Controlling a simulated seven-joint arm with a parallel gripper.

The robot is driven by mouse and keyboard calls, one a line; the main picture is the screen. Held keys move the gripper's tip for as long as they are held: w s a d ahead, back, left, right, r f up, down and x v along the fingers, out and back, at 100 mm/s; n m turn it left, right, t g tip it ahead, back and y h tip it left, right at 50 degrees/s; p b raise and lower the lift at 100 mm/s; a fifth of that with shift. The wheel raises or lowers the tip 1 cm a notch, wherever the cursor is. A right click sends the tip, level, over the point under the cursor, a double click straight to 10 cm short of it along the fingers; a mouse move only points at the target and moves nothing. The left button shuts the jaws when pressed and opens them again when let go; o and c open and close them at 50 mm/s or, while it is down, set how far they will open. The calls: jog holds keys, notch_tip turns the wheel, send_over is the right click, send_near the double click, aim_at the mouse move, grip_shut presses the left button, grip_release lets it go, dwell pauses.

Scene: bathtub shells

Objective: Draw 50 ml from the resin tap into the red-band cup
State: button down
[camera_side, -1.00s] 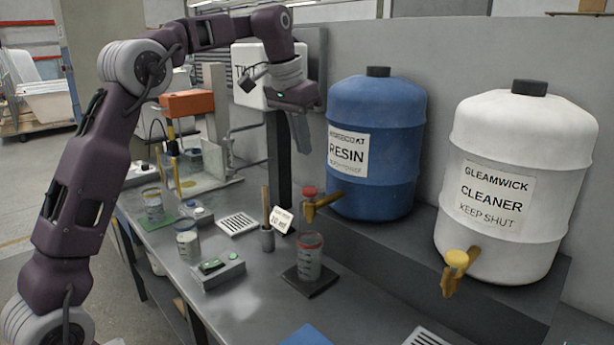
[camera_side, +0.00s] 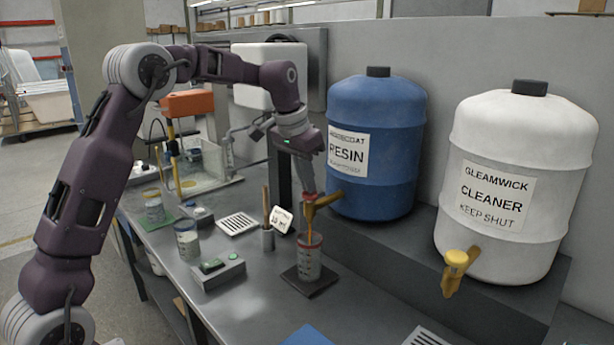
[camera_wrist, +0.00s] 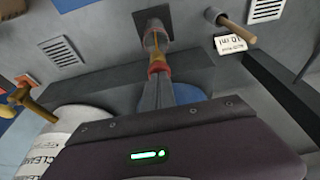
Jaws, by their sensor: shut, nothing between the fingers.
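The blue resin drum (camera_side: 374,150) stands on the raised ledge, and its yellow-brown tap (camera_side: 324,201) points out over the bench. My gripper (camera_side: 308,192) is shut with its fingertips down on the tap's red top; it also shows in the wrist view (camera_wrist: 157,76). A thin amber stream runs from the spout into the red-band cup (camera_side: 309,268). The cup stands upright on a dark square pad (camera_side: 293,284) below the tap. The liquid level in it is too small to read. In the wrist view the stream and cup (camera_wrist: 153,31) lie just beyond the tap.
The white cleaner drum (camera_side: 520,190) with a yellow-topped tap (camera_side: 456,260) stands at right. A small card (camera_side: 281,219) and a holder with a stick (camera_side: 267,238) are left of the cup. A grey button box (camera_side: 217,270) and another cup (camera_side: 187,241) stand further left.

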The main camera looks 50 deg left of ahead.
jog(key=shift+s+f, duration=0.2)
jog(key=shift+f, duration=0.7)
dwell(2.4)
dwell(0.4)
notch_tip(320, 180, up, 6)
jog(key=shift+w+f, duration=0.1)
jog(key=shift+w, duration=0.05)
jog(key=v, duration=0.9)
jog(key=shift+r, duration=0.3)
dwell(0.5)
